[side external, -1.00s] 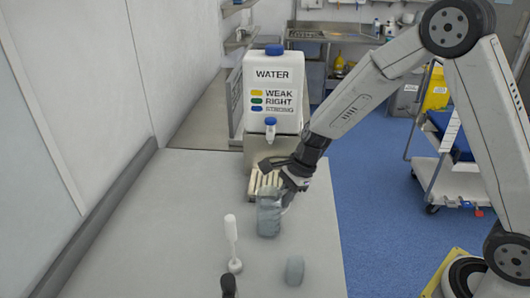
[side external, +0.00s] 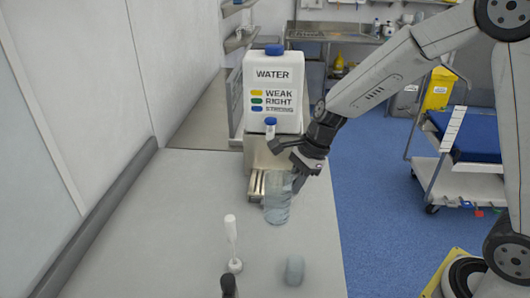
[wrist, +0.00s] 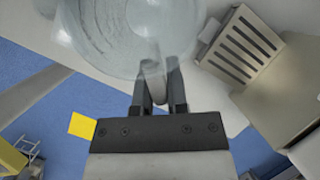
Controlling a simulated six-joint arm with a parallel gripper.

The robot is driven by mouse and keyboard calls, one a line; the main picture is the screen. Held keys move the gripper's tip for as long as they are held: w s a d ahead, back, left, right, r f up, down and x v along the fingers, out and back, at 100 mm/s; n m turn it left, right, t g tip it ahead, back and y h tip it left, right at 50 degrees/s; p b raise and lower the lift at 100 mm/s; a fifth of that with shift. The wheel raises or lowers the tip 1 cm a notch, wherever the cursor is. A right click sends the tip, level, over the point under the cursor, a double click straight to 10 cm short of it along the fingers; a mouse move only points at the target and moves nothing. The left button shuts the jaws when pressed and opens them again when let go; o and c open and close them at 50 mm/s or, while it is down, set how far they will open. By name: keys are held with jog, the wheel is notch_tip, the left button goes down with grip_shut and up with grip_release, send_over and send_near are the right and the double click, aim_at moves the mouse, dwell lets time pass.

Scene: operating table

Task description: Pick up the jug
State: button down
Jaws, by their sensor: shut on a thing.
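The clear jug (side external: 277,206) is upright near the right edge of the table, in front of the water container. My gripper (side external: 297,180) is at its right side, shut on it near the handle. In the wrist view, the jug (wrist: 110,30) fills the top, seen from above into its round mouth. My gripper's fingers (wrist: 158,80) are close together on its near side. I cannot tell for sure whether the jug's base is clear of the table.
The white water container (side external: 272,92) with its tap stands on a metal stand just behind the jug, with a slatted drip tray (side external: 256,184) in front.

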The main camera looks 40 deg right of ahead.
jog(key=s+d+r, duration=0.1)
jog(key=s+r, duration=0.5)
jog(key=s, duration=0.5)
jog(key=shift+r, duration=0.3)
jog(key=shift+s+d, duration=0.1)
jog(key=shift+d, duration=0.05)
dwell(0.4)
jog(key=w+d+f+n+g+h, duration=0.1)
jog(key=w+d+f+n+g, duration=0.1)
jog(key=w+f+n, duration=0.3)
jog(key=w+d+f+n+g+h, duration=0.2)
jog(key=w+f+n+g, duration=0.2)
jog(key=n, duration=1)
notch_tip(320, 180, down, 2)
jog(key=shift+w+d, duration=0.15)
jog(key=shift+w, duration=0.4)
